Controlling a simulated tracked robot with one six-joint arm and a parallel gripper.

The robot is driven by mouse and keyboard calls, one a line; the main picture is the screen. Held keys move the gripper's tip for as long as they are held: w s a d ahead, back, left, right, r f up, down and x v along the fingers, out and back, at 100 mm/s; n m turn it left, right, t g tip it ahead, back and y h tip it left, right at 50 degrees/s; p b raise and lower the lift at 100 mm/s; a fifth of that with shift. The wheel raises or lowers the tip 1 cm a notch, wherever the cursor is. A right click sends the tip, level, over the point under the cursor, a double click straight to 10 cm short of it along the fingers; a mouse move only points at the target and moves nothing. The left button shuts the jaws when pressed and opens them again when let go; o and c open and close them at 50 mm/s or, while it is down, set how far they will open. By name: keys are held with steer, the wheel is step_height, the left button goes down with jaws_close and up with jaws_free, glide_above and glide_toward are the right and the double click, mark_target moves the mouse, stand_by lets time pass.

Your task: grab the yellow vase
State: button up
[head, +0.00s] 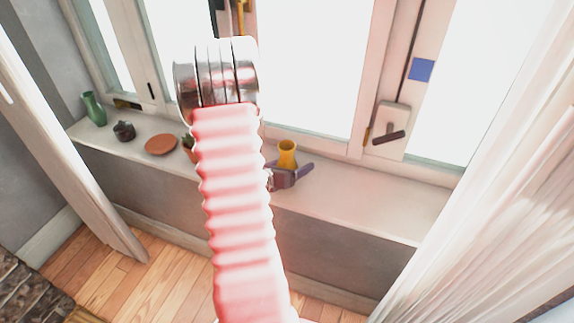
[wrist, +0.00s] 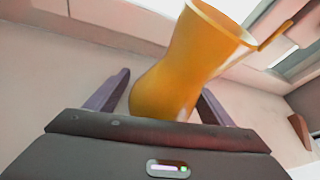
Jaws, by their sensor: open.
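The yellow vase (head: 287,153) stands on the windowsill near its middle in the head view. In the wrist view the yellow vase (wrist: 185,70) is large and close, with a flared rim at the top. My gripper (head: 290,170) is at the vase, low on its body, in the head view. In the wrist view my gripper (wrist: 160,98) is open, with one dark purple finger on each side of the vase's lower body. The vase's base is hidden behind the gripper body. I cannot tell whether a finger touches it.
On the sill (head: 380,205) to the left are a terracotta dish (head: 161,145), a dark pot (head: 124,131) and a green vase (head: 94,108). A plant pot (head: 188,146) is partly hidden by my arm. The window with its handle (head: 388,137) stands behind. The sill's right is clear.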

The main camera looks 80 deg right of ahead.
mark_target(288, 143)
steer(key=shift+c, duration=0.2)
stand_by(0.3)
steer(key=c, duration=1.3)
steer(key=shift+r, duration=0.2)
steer(key=shift+r, duration=4.85)
steer(key=shift+w, duration=0.1)
